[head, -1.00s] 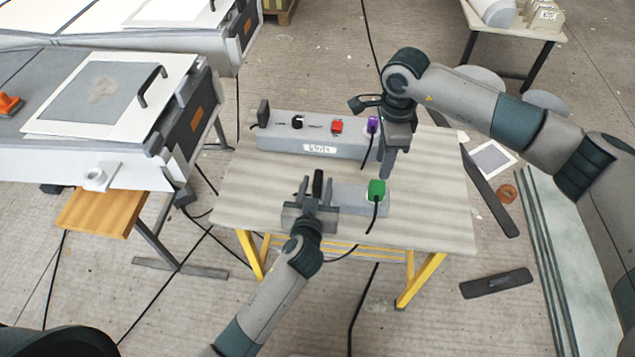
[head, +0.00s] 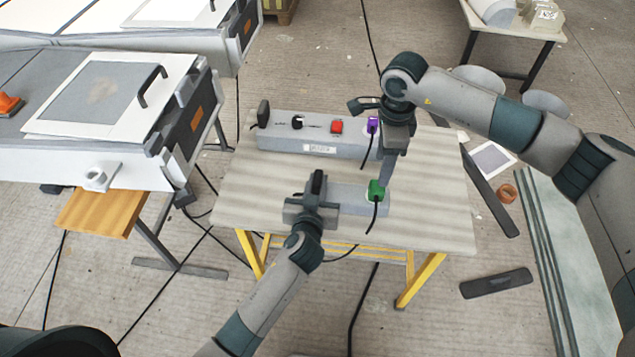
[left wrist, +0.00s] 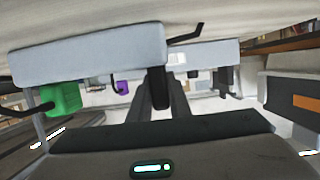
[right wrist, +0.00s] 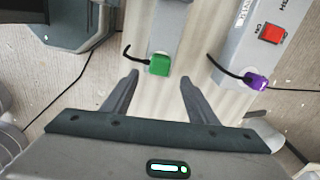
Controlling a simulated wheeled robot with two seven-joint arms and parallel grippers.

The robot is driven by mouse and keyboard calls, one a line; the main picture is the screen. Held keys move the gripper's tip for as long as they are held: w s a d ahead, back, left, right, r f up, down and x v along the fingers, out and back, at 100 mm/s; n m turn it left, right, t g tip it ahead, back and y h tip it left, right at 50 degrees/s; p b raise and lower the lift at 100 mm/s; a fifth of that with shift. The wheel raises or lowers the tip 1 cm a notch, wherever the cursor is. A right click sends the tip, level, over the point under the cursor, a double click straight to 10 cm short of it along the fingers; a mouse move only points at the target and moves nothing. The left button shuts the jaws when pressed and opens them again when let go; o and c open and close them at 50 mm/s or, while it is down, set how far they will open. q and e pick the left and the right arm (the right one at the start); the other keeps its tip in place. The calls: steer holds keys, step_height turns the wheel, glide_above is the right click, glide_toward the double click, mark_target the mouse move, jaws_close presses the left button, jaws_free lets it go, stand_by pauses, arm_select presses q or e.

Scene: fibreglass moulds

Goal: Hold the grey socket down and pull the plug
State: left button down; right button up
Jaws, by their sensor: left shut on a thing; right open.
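The grey socket (head: 348,197) is a long block lying on the table, with an upright black handle (head: 318,180) at its left end. The green plug (head: 376,188) sits in its right end, with a black cord running from it. My left gripper (head: 317,190) is shut on the black handle, which also shows in the left wrist view (left wrist: 158,88). My right gripper (head: 387,176) is open just above the green plug. In the right wrist view the green plug (right wrist: 159,65) appears between the open fingertips (right wrist: 159,79), ahead of them. I cannot tell whether they touch it.
A larger grey control box (head: 275,140) with a black knob, a red switch (head: 337,127) and a purple plug (head: 373,124) lies behind the socket. The striped tabletop (head: 250,195) is clear at left. A mould bench (head: 100,150) stands at left.

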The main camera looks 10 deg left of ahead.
mark_target(377, 187)
steer(key=shift+f+m, duration=0.5)
steer(key=shift+f, duration=0.15)
steer(key=shift+f, duration=0.1)
steer(key=shift+f, duration=4.4)
jaws_close()
steer(key=shift+r, duration=0.1)
steer(key=shift+r, duration=0.1)
